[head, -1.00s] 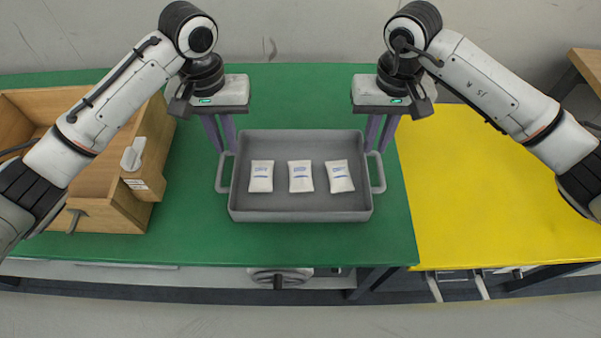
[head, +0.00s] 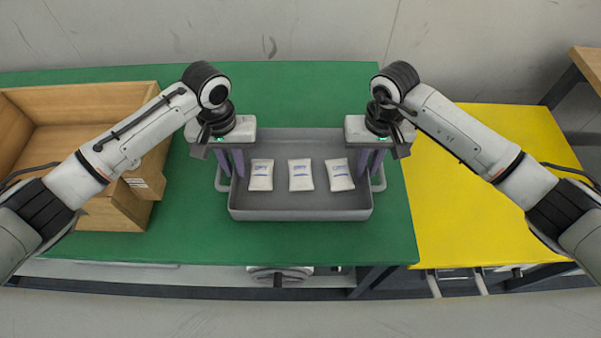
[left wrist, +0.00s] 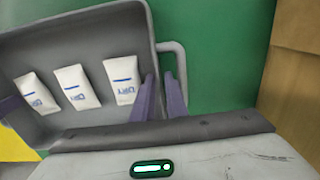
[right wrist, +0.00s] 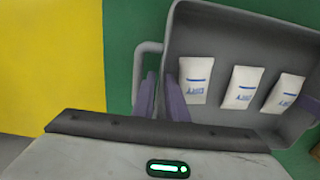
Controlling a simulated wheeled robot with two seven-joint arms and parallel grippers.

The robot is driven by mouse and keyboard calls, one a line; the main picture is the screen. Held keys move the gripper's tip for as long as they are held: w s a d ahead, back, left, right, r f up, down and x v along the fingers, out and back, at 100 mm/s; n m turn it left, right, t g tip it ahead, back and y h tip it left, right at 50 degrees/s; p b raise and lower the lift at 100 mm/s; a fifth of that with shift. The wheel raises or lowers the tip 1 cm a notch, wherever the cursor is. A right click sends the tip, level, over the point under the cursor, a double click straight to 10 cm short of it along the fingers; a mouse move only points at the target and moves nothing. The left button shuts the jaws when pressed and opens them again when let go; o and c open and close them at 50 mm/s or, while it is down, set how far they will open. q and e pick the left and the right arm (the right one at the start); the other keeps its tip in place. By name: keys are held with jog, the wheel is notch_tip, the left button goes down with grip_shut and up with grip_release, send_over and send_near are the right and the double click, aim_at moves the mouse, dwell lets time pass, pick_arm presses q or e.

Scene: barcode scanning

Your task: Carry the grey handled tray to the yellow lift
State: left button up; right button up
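The grey handled tray (head: 300,215) lies on the green table and holds three white packets (head: 300,175). It has a loop handle at each short end. My left gripper (head: 231,170) is over the tray's left end, its fingers pointing down by the wall and handle. In the left wrist view its two fingers (left wrist: 160,82) are apart. My right gripper (head: 371,170) is likewise over the right end, and its fingers (right wrist: 160,82) are apart in the right wrist view. Both grippers partly hide the handles; contact cannot be told. The yellow lift (head: 475,210) is right of the table.
The green table (head: 300,95) is clear behind and in front of the tray. A wooden box (head: 90,88) stands at the left. The yellow top is empty where seen. A wooden surface (head: 588,65) shows at the far right, and a wall runs along the back.

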pick_arm(q)
grip_shut()
pick_arm(e)
grip_shut()
pick_arm(q)
jog(key=shift+r, duration=0.15)
pick_arm(e)
jog(key=shift+r, duration=0.1)
